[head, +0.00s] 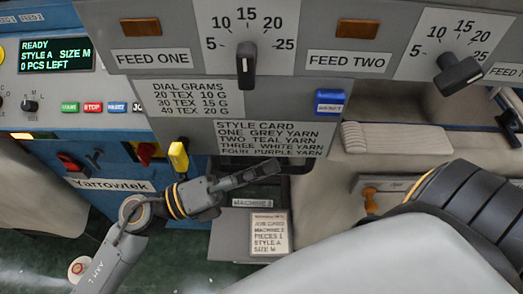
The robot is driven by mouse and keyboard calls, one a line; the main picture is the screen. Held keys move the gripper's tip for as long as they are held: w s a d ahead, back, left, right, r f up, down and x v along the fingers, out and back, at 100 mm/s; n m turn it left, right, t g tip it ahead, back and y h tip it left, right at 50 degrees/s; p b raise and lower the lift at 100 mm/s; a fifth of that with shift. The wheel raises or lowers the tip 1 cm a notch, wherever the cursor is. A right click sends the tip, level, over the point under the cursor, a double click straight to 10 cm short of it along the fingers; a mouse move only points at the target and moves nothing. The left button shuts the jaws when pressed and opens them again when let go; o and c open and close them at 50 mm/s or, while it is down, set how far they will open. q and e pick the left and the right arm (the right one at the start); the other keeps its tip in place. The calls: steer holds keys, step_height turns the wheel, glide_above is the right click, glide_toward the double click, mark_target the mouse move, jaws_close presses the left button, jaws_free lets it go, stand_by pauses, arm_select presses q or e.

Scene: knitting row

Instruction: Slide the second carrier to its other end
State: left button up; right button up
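My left gripper (268,169) reaches in from the lower left, its dark fingers pointing right, just below the style card (268,139). The fingers look close together and nothing shows between them, but they are seen nearly side-on, so I cannot tell whether they are open. I cannot make out a yarn carrier for certain; a yellow handle (178,156) stands left of the gripper and an orange knob (370,195) sits to its right, apart from it. My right gripper is out of view.
The grey panel above holds the feed one dial (246,65) and feed two dial (459,74). A blue control box (100,90) with a lit screen (56,54) stands at left. A job card (269,233) lies below the gripper. My own arm covers the lower right.

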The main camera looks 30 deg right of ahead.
arm_select(q)
steer(key=shift+r, duration=0.15)
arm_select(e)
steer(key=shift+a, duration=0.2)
arm_select(q)
steer(key=v, duration=1.2)
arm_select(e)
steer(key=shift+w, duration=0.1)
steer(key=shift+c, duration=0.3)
